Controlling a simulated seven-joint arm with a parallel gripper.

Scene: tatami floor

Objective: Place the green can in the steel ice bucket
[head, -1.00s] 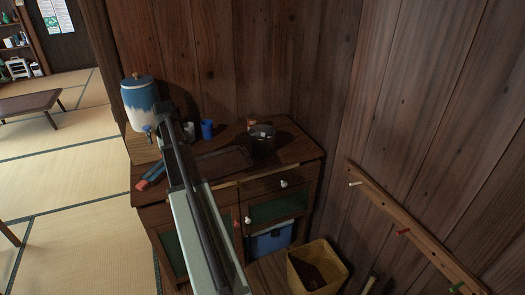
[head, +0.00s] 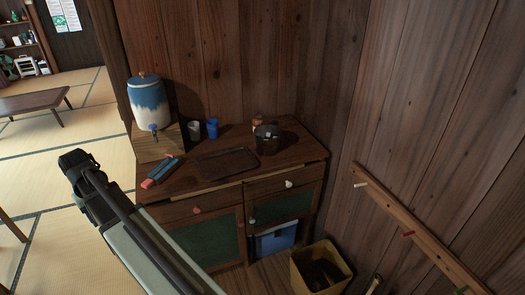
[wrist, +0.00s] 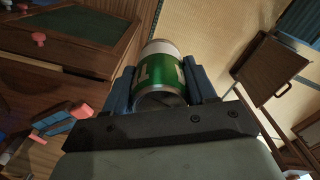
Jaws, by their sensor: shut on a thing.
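The green can (wrist: 160,72), with a white band and a silver rim, is between the two blue fingers of my gripper (wrist: 168,80) in the wrist view. My gripper is shut on it. In the head view my arm's dark end (head: 76,160) is at the left, left of the cabinet and apart from it; the can and fingers are hidden there. The steel ice bucket (head: 266,144) stands on the right part of the cabinet top, looking dark, with pale pieces at its mouth.
On the wooden cabinet (head: 225,178) stand a blue-and-white dispenser (head: 150,103), a grey cup (head: 195,130), a blue cup (head: 212,129), a dark tray (head: 228,163) and a small brown jar (head: 257,121) behind the bucket. A yellow bin (head: 318,270) and peg rail (head: 420,247) are at right.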

